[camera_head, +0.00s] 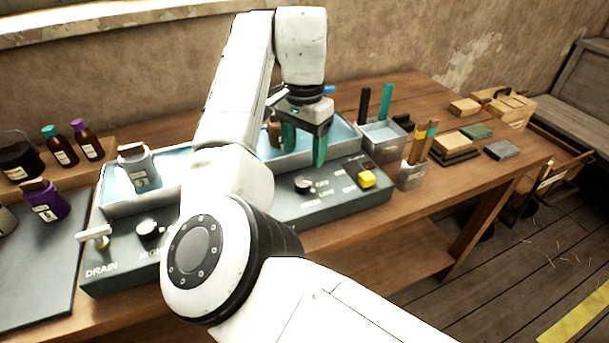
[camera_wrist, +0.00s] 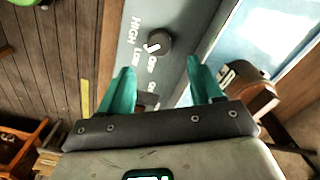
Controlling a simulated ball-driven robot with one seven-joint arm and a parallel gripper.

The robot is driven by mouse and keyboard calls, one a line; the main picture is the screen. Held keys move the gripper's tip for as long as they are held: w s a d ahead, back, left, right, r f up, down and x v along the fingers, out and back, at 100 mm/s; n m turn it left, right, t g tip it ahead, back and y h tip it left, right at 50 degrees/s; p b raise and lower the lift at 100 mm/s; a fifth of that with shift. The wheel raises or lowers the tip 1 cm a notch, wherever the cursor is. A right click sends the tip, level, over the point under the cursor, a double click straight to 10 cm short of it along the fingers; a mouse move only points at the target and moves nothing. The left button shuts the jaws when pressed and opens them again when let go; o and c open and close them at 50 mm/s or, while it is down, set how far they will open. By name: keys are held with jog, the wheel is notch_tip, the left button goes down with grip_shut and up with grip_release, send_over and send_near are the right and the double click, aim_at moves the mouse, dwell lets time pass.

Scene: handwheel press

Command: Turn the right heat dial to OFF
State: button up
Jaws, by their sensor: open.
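The right heat dial (camera_head: 304,184) is a round black knob on the front of the grey control panel, right of my arm. In the wrist view the dial (camera_wrist: 160,42) shows a white pointer mark slanting to the lower left, roughly toward LOW; its exact setting is hard to tell. HIGH, LOW and OFF are printed around it. My gripper (camera_head: 304,150) is open and empty, its teal fingers pointing down above and behind the dial. In the wrist view the dial lies just beyond the fingertips (camera_wrist: 161,66), between their lines, apart from both.
A left dial (camera_head: 148,229) and a DRAIN handle (camera_head: 95,235) are at left. A water-filled tray (camera_head: 340,140) lies behind, and cups of sticks (camera_head: 412,174) stand at right.

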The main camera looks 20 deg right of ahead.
aim_at(304, 180)
notch_tip(304, 180, down, 8)
dwell(0.4)
jog(key=shift+c, duration=0.5)
jog(key=c, duration=1)
jog(key=shift+o, duration=0.2)
